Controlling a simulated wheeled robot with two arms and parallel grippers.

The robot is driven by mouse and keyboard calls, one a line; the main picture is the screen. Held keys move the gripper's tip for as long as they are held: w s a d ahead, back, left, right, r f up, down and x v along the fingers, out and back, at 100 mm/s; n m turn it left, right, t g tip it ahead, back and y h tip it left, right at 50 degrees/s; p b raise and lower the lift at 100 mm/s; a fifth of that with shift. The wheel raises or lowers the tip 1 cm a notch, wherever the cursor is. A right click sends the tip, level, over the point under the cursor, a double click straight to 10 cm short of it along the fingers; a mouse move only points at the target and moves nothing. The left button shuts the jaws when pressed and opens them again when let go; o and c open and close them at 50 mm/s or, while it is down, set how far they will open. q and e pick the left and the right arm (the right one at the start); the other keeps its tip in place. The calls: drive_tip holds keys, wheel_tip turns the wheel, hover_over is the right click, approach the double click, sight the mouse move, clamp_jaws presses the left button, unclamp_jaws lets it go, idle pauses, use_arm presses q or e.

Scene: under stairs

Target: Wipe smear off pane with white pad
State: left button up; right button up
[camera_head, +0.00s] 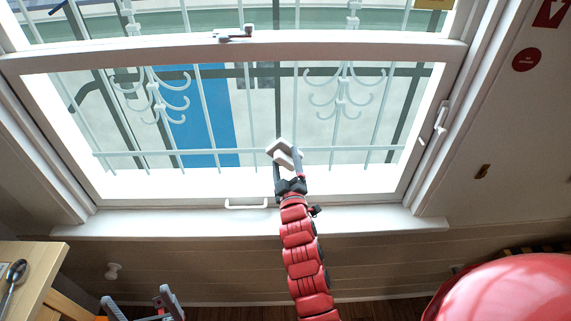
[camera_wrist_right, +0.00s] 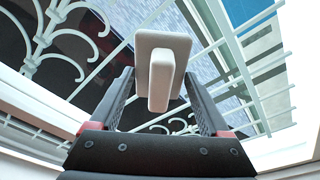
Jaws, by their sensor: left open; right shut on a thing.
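The window pane (camera_head: 270,100) fills the upper part of the head view, in a white frame. The white pad (camera_head: 280,147) is a square plate with a block-shaped grip. My right gripper (camera_head: 286,163) is shut on it and holds it up in front of the lower pane. In the right wrist view the pad (camera_wrist_right: 176,41) is between the two dark fingers; I cannot tell whether it touches the glass. I cannot make out the smear for certain against the pattern outside. My left gripper (camera_head: 143,303) is open and empty, low at the left.
A white sill (camera_head: 370,219) runs below the window, with a white handle (camera_head: 246,205) on the lower frame. A latch (camera_head: 234,34) sits on the middle rail. A wooden unit with a spoon (camera_head: 14,274) stands at lower left. A red rounded object (camera_head: 515,290) is at lower right.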

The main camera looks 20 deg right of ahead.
drive_tip(key=shift+w, duration=0.15)
drive_tip(key=shift+d, duration=0.1)
drive_tip(key=shift+s+d+r+p, duration=0.1)
drive_tip(key=shift+s+d+p, duration=0.15)
drive_tip(key=shift+d+p, duration=0.25)
drive_tip(key=shift+s+d+f+b, duration=0.1)
drive_tip(key=shift+d+f+b, duration=0.05)
drive_tip(key=shift+d+b, duration=0.3)
drive_tip(key=shift+s+d+f+b, duration=0.1)
drive_tip(key=shift+d+f+b, duration=0.1)
drive_tip(key=shift+d, duration=0.3)
drive_tip(key=a+b, duration=0.2)
drive_tip(key=shift+w+a+r+b, duration=0.15)
drive_tip(key=shift+w+b, duration=0.15)
drive_tip(key=shift+w, duration=0.05)
drive_tip(key=shift+w+a+r, duration=0.15)
drive_tip(key=shift+a+r, duration=0.05)
drive_tip(key=shift+a, duration=0.15)
